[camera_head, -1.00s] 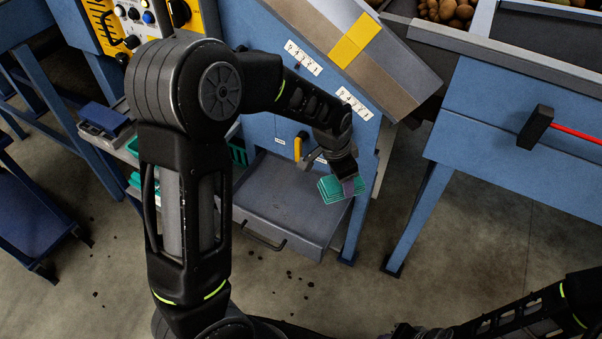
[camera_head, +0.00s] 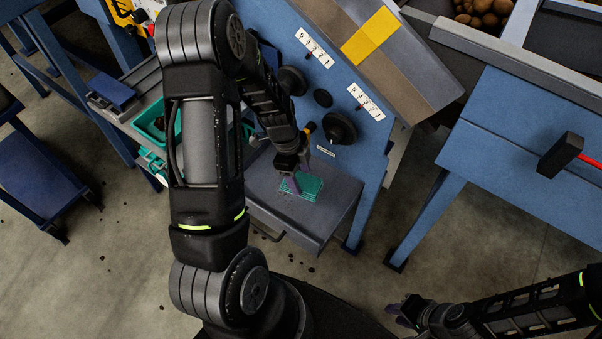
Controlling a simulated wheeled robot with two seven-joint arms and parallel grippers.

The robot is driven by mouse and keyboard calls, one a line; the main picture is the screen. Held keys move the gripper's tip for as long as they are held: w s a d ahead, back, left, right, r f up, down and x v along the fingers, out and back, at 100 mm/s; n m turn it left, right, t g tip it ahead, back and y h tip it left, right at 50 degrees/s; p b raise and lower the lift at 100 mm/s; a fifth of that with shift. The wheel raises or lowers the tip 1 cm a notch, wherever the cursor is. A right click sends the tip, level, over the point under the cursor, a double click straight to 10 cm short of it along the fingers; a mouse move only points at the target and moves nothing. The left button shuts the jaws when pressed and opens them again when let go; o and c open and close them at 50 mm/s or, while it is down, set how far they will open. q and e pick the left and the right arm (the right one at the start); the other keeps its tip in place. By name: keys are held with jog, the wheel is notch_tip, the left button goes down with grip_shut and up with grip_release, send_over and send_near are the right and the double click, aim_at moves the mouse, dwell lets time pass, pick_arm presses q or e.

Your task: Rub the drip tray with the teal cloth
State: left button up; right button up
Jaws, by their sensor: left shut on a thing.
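The drip tray (camera_head: 338,200) is a grey pulled-out drawer with a dark handle, low on the front of the blue machine. The teal cloth (camera_head: 308,186) is a folded pad over the tray's middle. My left gripper (camera_head: 290,183) is shut on the cloth's left side and points down over the tray. I cannot tell for sure whether the cloth touches the tray floor. My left arm hides the tray's left part. My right gripper (camera_head: 399,312) is low at the bottom, away from the tray, and its jaw state is unclear.
The blue machine panel (camera_head: 375,135) with dark knobs rises behind the tray. A teal bin (camera_head: 152,122) stands on a shelf at the left. A black-headed, red-handled tool (camera_head: 560,155) is at the right. Dark crumbs lie on the floor. Open floor lies in front.

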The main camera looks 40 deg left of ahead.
pick_arm(q)
jog(key=shift+a+b+x, duration=0.25)
jog(key=shift+b+x, duration=0.5)
jog(key=shift+x, duration=0.45)
jog(key=shift+a+b+x, duration=0.25)
jog(key=shift+b+x, duration=0.5)
jog(key=shift+x, duration=0.5)
jog(key=shift+s+f, duration=0.1)
